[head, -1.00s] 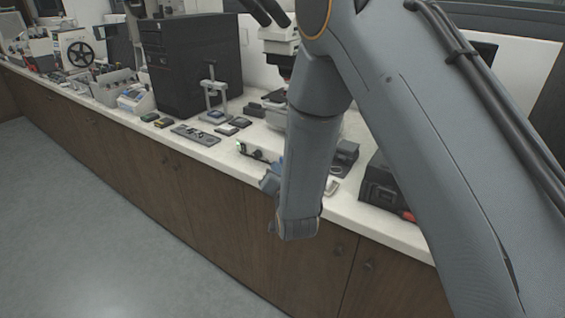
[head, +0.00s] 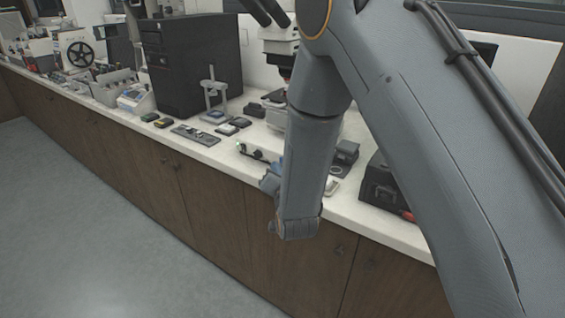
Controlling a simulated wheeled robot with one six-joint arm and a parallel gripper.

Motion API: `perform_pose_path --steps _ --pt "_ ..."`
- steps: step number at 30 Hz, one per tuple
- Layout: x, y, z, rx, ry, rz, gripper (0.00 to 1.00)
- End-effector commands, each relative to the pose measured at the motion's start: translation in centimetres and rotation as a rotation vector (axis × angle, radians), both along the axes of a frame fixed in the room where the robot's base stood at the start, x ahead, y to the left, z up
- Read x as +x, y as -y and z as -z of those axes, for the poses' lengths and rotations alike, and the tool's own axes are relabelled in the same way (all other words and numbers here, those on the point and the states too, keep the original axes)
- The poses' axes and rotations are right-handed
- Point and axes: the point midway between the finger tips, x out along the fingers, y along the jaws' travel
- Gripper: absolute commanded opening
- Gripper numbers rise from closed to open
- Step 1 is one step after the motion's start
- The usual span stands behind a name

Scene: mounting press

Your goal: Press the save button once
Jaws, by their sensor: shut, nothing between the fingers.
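A low black control unit (head: 257,154) with a small green light at its left end sits near the front edge of the counter. Its right end is hidden by my arm. I cannot make out a save button on it at this size. My gripper (head: 272,178) shows only in part, as a blue-grey shape left of my hanging wrist, beside the right end of the control unit. It looks shut and empty. Its fingertips are mostly hidden, and I cannot tell whether they touch anything.
A microscope (head: 281,42) stands behind my arm. A black tower case (head: 195,65) and a small press stand (head: 214,98) are further left. A flat dark plate (head: 196,135) lies near the front edge. A black box (head: 385,190) is on the right. The floor in front is clear.

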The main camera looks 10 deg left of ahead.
Motion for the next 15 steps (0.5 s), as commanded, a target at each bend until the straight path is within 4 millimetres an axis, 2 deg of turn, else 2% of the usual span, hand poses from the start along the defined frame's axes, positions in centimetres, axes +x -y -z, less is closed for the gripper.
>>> perform_pose_path --steps 15 --pt "0.82 0.31 -0.01 0.0 0.001 -0.001 0.0"
